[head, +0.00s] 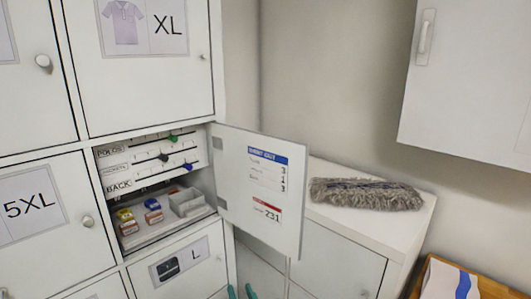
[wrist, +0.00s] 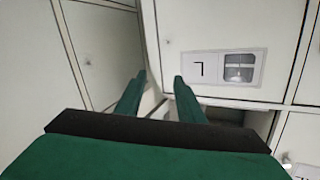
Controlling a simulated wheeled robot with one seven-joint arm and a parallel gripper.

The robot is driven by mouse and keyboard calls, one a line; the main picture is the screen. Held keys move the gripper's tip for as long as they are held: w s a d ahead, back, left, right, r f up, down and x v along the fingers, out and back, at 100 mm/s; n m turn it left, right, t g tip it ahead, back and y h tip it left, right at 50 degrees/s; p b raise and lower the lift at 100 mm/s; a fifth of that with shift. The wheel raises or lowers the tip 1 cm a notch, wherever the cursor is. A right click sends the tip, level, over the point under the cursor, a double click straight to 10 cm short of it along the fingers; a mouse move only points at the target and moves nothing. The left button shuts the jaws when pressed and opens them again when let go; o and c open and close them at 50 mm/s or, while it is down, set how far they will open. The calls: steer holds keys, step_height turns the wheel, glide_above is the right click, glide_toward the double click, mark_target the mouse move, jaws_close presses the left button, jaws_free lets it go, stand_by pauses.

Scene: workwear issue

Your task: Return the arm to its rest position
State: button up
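My gripper (wrist: 159,80) shows in the wrist view with its two green fingers apart and nothing between them. Its fingertips also show at the bottom edge of the head view (head: 241,291), below the open locker door. In the wrist view the fingers point toward the white locker fronts, near the door with the L label (wrist: 225,68). That L door (head: 182,266) is shut in the head view. Most of my arm is out of view.
An open locker door (head: 262,185) with a blue and a red label sticks out to the right. Its compartment (head: 160,232) holds small boxes and a grey tray. A grey duster (head: 366,194) lies on a white cabinet (head: 418,217). A wall cabinet (head: 470,85) hangs at upper right.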

steer(key=s+d+f+m+h, duration=0.1)
steer(key=s+d+f+h, duration=0.1)
steer(key=s+f, duration=0.45)
steer(key=s+d+f+m+h, duration=0.1)
steer(key=s+d+f, duration=0.15)
steer(key=s, duration=0.75)
steer(key=s+d+f+m+h, duration=0.1)
steer(key=s+f+h, duration=0.1)
steer(key=s+f, duration=0.5)
steer(key=s+d+r+n, duration=0.1)
steer(key=s+r, duration=0.2)
steer(key=s, duration=0.8)
steer(key=s+r+h, duration=0.1)
steer(key=s+r, duration=0.2)
steer(key=s, duration=0.9)
steer(key=shift+d+r+n, duration=0.3)
steer(key=shift+d+n, duration=0.05)
steer(key=shift+n, duration=0.05)
steer(key=shift+c, duration=0.7)
